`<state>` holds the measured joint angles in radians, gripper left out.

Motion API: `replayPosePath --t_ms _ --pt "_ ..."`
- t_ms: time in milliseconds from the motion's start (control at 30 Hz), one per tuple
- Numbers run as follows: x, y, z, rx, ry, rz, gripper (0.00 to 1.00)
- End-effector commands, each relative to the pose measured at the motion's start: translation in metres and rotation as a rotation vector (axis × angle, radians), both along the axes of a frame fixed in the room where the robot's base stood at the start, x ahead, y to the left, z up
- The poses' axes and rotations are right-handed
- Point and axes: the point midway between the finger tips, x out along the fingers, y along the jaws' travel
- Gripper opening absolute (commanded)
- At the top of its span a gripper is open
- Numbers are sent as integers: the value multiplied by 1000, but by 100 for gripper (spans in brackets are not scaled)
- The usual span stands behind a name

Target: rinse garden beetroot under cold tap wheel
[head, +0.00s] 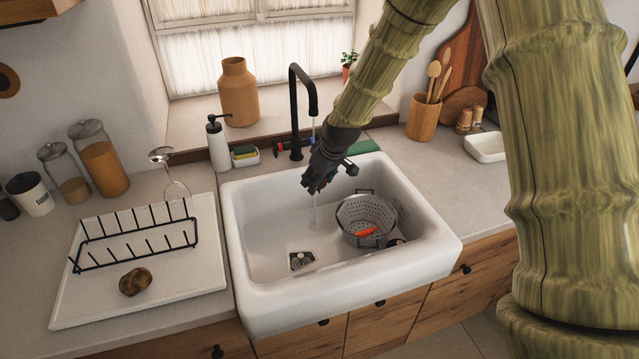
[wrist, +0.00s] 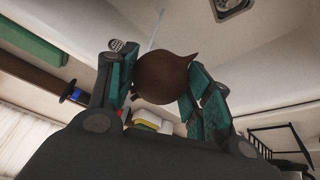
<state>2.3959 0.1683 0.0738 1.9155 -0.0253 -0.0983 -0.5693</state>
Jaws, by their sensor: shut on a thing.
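In the wrist view the beetroot (wrist: 165,78), a dark brown-red round root with a pointed tip, is between the two teal-padded fingers of my gripper (wrist: 166,84), which is shut on it. In the head view my gripper (head: 318,178) is over the sink, below the black tap (head: 294,105); the beetroot is mostly hidden there. A thin stream of water (head: 315,210) falls from the spout into the sink, close to my gripper. I cannot tell whether it touches the beetroot. A red tap wheel (head: 280,146) is left of the tap base. A blue wheel (wrist: 75,96) shows in the wrist view.
A grey colander (head: 352,208) holding an orange-red vegetable stands in the white sink (head: 262,308), right of the drain (head: 301,260). A soap bottle (head: 217,145) and sponges (head: 244,153) stand behind the sink.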

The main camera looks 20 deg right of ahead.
Motion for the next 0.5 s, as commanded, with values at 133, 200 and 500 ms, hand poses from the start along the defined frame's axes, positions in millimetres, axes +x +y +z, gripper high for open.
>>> replayPosePath --t_ms 133,200,500 --pt "12 -1 -2 0 -1 0 25" --pt "16 -2 -3 0 0 0 25" --pt "31 -4 -6 1 -1 -1 25"
